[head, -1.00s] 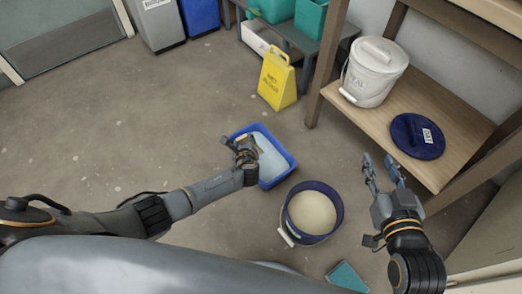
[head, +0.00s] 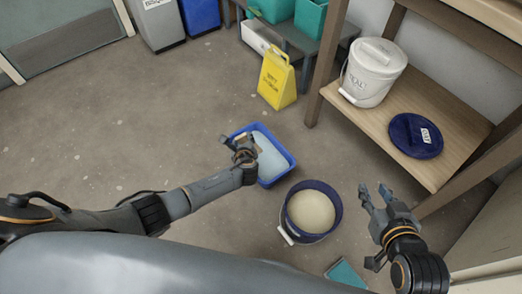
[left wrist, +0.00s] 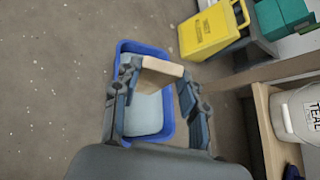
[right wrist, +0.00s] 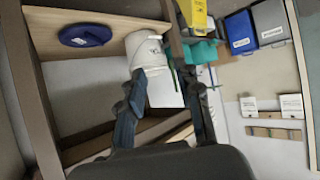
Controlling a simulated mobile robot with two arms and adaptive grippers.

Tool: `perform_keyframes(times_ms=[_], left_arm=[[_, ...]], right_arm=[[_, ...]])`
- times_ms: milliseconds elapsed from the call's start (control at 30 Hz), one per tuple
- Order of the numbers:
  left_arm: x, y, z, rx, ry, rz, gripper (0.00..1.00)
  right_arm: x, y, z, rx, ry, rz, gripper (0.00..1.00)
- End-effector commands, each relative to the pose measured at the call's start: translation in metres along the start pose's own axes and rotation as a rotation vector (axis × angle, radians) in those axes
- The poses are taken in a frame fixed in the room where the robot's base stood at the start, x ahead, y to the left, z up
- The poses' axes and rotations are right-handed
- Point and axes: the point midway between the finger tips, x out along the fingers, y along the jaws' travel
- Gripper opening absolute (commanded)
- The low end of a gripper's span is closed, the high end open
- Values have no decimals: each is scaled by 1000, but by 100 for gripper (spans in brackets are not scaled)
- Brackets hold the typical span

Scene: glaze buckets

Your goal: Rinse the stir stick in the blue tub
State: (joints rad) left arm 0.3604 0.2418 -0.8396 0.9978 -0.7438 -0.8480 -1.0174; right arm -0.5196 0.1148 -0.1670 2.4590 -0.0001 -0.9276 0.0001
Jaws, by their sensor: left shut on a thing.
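The blue tub (head: 289,159) stands on the floor and holds pale, cloudy water. My left gripper (head: 238,148) is over the tub's left side, shut on the wooden stir stick (left wrist: 161,67). In the left wrist view the stick's pale top lies between the fingers, and the tub (left wrist: 168,127) shows beneath it. The stick's lower part is hidden, so I cannot tell how deep it reaches. My right gripper (head: 375,191) is open and empty, to the right of the glaze bucket.
A dark blue bucket (head: 288,206) of cream glaze stands just below the tub. A yellow floor sign (head: 276,78) stands behind it. A wooden shelf (head: 437,165) at right bears a white lidded bucket (head: 374,72) and a blue lid (head: 414,136). A teal object (head: 345,273) lies near.

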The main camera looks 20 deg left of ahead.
Motion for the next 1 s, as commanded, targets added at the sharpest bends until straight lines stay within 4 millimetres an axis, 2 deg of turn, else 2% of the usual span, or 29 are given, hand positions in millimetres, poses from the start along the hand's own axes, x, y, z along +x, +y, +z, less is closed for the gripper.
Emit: perform_keyframes(times_ms=[633, 1000], left_arm=[[-1, -1, 2, 0, 0, 0, 0], [-5, -4, 8, 0, 0, 0, 0]], right_arm=[[-1, 0, 1, 0, -12, 1, 34], [-13, 5, 38, 3, -203, 11, 34]])
